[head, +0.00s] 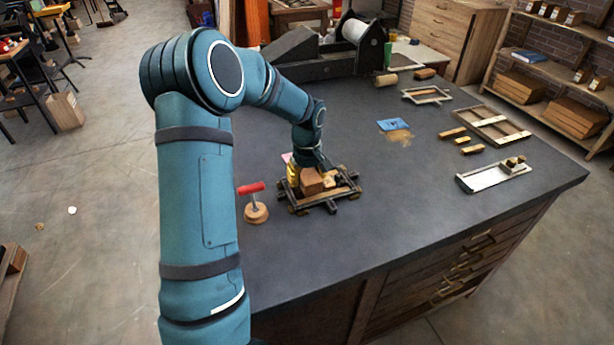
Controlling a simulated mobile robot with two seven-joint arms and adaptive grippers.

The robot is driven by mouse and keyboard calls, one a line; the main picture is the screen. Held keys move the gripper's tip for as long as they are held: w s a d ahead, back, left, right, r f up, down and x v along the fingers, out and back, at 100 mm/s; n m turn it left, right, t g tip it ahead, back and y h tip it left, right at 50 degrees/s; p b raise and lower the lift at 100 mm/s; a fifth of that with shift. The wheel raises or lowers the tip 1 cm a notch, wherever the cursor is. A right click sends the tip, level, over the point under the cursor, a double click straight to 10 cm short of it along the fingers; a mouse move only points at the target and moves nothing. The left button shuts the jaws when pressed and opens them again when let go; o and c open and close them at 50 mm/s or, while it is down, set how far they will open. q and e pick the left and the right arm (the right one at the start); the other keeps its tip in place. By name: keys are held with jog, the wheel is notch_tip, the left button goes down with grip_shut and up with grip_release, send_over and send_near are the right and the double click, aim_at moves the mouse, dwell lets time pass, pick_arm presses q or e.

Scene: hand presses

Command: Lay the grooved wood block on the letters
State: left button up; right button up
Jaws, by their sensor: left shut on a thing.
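My left arm reaches over the dark table, and my left gripper (309,168) points down above a dark frame (347,203) with wooden strips in it. The gripper is shut on a brown wood block (311,181), which sits low over the frame's left half. I cannot tell whether the block touches what is below it. Its groove does not show clearly. The letters are hidden or too small to make out; a small pale yellow piece (330,181) shows right of the block. My right gripper is not in view.
A red-handled tool with a round wooden base (257,212) stands just left of the frame. A press with a pale roller (354,31) is at the back. Wooden pieces (462,141), a wooden frame (492,125) and a metal tray (482,180) lie right.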

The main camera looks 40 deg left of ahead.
aim_at(307, 172)
pick_arm(q)
jog(key=shift+f, duration=0.15)
jog(key=o, duration=1.3)
jog(key=shift+c, duration=0.2)
jog(key=shift+r, duration=0.35)
notch_tip(307, 172, up, 12)
jog(key=p, duration=0.2)
jog(key=shift+r, duration=0.15)
